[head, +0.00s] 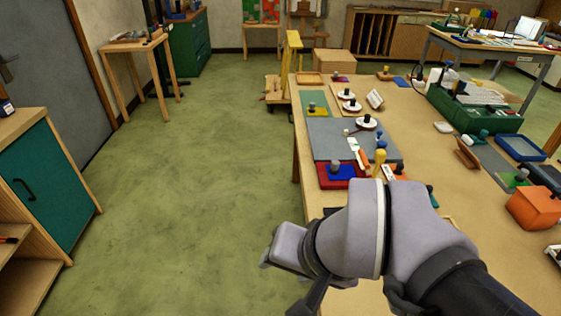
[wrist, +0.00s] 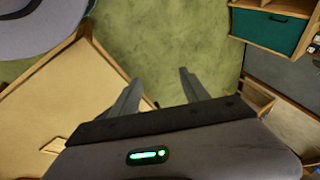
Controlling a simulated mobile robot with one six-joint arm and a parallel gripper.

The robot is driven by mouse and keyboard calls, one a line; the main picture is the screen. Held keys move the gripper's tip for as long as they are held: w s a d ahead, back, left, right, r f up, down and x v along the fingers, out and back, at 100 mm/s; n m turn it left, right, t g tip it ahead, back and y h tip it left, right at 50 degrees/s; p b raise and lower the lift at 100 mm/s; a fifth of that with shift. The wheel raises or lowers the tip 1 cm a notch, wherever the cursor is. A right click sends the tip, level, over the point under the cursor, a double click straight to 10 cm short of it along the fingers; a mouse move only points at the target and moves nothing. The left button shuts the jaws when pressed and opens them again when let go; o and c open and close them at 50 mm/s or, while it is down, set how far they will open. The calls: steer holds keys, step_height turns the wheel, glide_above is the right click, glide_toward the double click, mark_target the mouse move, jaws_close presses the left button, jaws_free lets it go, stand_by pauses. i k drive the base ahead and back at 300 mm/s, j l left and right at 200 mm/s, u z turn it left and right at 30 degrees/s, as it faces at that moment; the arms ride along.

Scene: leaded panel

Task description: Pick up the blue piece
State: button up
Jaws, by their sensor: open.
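A blue piece (head: 345,172) with a grey knob lies on a red piece or tray (head: 329,183) near the left edge of the workbench. Another flat blue piece (head: 401,82) lies farther back on the bench, beside a knobbed block. My gripper (head: 279,286) is past the bench's left edge, nearer to me than the red and blue pieces. In the wrist view my gripper (wrist: 160,76) has its two fingers apart, with nothing between them and green floor beyond. No blue piece shows in the wrist view.
The workbench (head: 300,150) holds a grey board (head: 325,135), white knobbed discs (head: 366,123), an orange box (head: 533,208) and a blue tray (head: 520,147). A yellow-knobbed tool (head: 379,160) stands close to the blue piece. The floor left of the bench is free.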

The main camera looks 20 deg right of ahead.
mark_target(335, 171)
steer(key=i+j+z, duration=0.2)
steer(key=j, duration=0.15)
steer(key=i+j+z, duration=0.2)
steer(key=j, duration=0.15)
steer(key=i+j+z, duration=0.25)
steer(key=j, duration=0.15)
steer(key=i+z, duration=0.2)
steer(key=z, duration=0.25)
steer(key=i+j+z, duration=0.15)
steer(key=z, duration=0.3)
steer(key=i+j+z, duration=0.25)
steer(key=z, duration=0.15)
steer(key=i+j+z, duration=0.15)
steer(key=z, duration=0.3)
steer(key=i+j+z, duration=0.1)
steer(key=j+z, duration=0.35)
steer(key=l, duration=0.1)
